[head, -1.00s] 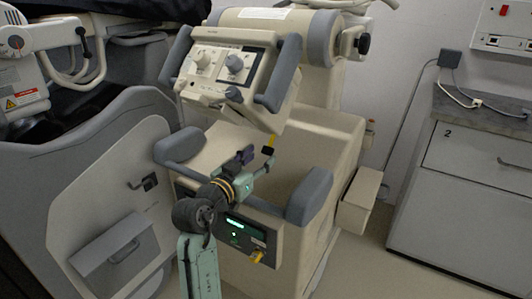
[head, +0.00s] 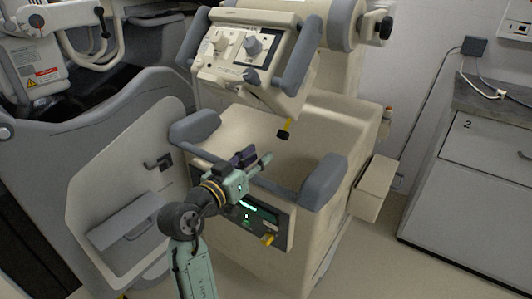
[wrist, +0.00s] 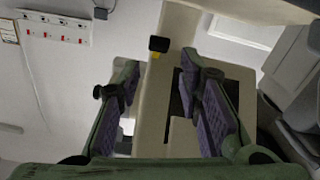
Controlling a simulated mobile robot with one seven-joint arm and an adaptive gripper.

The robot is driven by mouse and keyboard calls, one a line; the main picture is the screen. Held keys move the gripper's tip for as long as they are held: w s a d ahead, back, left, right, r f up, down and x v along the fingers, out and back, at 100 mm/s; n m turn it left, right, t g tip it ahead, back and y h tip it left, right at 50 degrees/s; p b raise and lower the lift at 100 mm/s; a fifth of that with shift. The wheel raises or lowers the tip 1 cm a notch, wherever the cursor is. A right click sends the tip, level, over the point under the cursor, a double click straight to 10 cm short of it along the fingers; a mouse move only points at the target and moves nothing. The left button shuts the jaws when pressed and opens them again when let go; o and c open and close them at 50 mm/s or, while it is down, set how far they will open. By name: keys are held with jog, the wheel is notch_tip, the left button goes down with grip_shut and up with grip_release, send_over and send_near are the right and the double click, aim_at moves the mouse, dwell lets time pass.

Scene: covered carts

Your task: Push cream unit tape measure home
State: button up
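The cream unit (head: 340,130) stands in the middle of the head view, with a tilted control panel. A short yellow tape with a black end piece, the tape measure (head: 283,133), sticks out below the panel's lower right edge. In the wrist view the tape measure's black end (wrist: 159,44) shows beyond the fingertips, between them sideways, with a little yellow below it. My gripper (head: 254,160) is open and empty, below and left of the tape end in the head view and apart from it. Its two purple-padded fingers are spread in the wrist view (wrist: 160,72).
Grey padded handles (head: 324,182) flank the unit's open recess, close to my gripper. A yellow knob (head: 268,240) sits low on its front. A grey covered cart (head: 120,190) stands at left, and a cabinet (head: 475,180) at right. Some floor is clear between unit and cabinet.

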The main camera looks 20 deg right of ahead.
jog(key=n, duration=0.4)
jog(key=f+n, duration=0.1)
jog(key=n, duration=0.1)
jog(key=shift+s+a, duration=0.2)
jog(key=shift+a, duration=0.15)
jog(key=shift+c, duration=1.2)
jog(key=n, duration=0.3)
jog(key=shift+s+a+f, duration=0.15)
jog(key=shift+f, duration=0.15)
jog(key=shift+c, duration=0.7)
jog(key=n, duration=0.4)
jog(key=f+n, duration=0.1)
jog(key=n, duration=0.1)
jog(key=shift+s+a+p, duration=0.2)
jog(key=shift+a+p, duration=0.15)
jog(key=shift+p, duration=0.05)
jog(key=shift+c, duration=1.4)
jog(key=n, duration=0.3)
jog(key=shift+s+a+f+n, duration=0.2)
jog(key=shift+f+n, duration=0.1)
jog(key=shift+n, duration=0.1)
grip_shut()
jog(key=n+p, duration=0.3)
jog(key=n, duration=1.2)
send_near(283, 135)
jog(key=w+d+f, duration=0.3)
jog(key=w+d, duration=0.1)
jog(key=shift+w+d+f, duration=0.25)
jog(key=shift+w+d, duration=0.05)
jog(key=shift+d, duration=0.1)
